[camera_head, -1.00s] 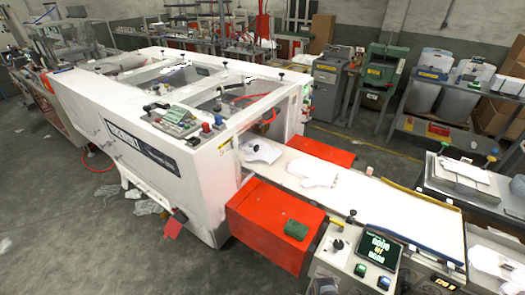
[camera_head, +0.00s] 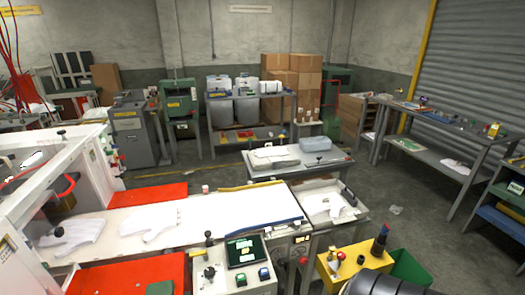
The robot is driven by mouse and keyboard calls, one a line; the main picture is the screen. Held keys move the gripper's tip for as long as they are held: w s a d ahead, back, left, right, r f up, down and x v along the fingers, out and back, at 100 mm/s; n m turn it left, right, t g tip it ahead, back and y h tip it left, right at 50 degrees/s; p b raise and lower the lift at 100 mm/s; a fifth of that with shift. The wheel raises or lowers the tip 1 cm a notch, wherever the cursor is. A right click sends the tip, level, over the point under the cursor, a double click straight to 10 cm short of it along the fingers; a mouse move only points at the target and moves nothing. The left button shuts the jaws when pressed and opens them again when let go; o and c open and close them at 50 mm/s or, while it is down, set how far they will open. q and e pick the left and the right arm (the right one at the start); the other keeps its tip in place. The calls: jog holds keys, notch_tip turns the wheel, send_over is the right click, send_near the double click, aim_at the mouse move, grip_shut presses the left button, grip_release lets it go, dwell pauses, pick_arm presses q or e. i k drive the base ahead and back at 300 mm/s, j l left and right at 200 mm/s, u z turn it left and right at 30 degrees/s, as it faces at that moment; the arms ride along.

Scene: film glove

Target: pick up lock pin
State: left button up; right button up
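I cannot make out a lock pin for certain. A yellow box (camera_head: 345,272) stands at the bottom right of the picture. A dark upright piece with a red and a blue part (camera_head: 380,241) rises at its right corner, and small knob-like parts (camera_head: 340,256) stand on its top. A dark rounded shape at the bottom edge in front of the box may be part of my arm. Neither gripper shows.
A white conveyor belt (camera_head: 215,211) with flat white gloves (camera_head: 150,223) runs from the machine at left. A control panel (camera_head: 243,251) stands at its front. A green bin (camera_head: 410,268) is beside the yellow box. Open floor (camera_head: 440,225) lies between the grey tables.

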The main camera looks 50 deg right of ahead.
aim_at(331, 248)
jog(key=z, duration=2.3)
